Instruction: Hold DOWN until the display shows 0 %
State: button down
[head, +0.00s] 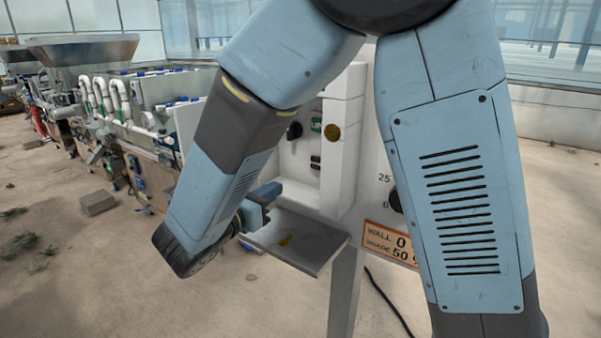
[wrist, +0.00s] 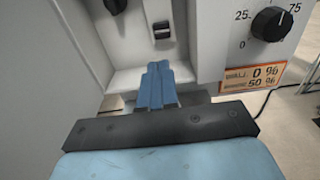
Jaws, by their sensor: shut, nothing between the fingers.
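My gripper (wrist: 157,88) is shut and empty, its blue fingers together below a black rocker switch (wrist: 161,31) in the wrist view. A gap shows between the fingertips and the switch in that picture. In the head view the gripper (head: 266,193) is in front of the white control box, and two small black switch parts (head: 315,162) show on the panel. No DOWN label is readable. The orange display plate (wrist: 251,77) reads WALL 0 % and SHADE 50 %; the head view shows the same plate (head: 391,243), its right end hidden behind my arm.
A black dial (wrist: 272,24) with a 0 to 75 scale is above the plate. A black knob (head: 294,131), a green label (head: 316,125) and a brass disc (head: 332,132) are on the panel. A grey shelf (head: 318,249) with a small yellow item (head: 285,240) juts out below.

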aim_at(314, 165)
jog(key=x, duration=1.4)
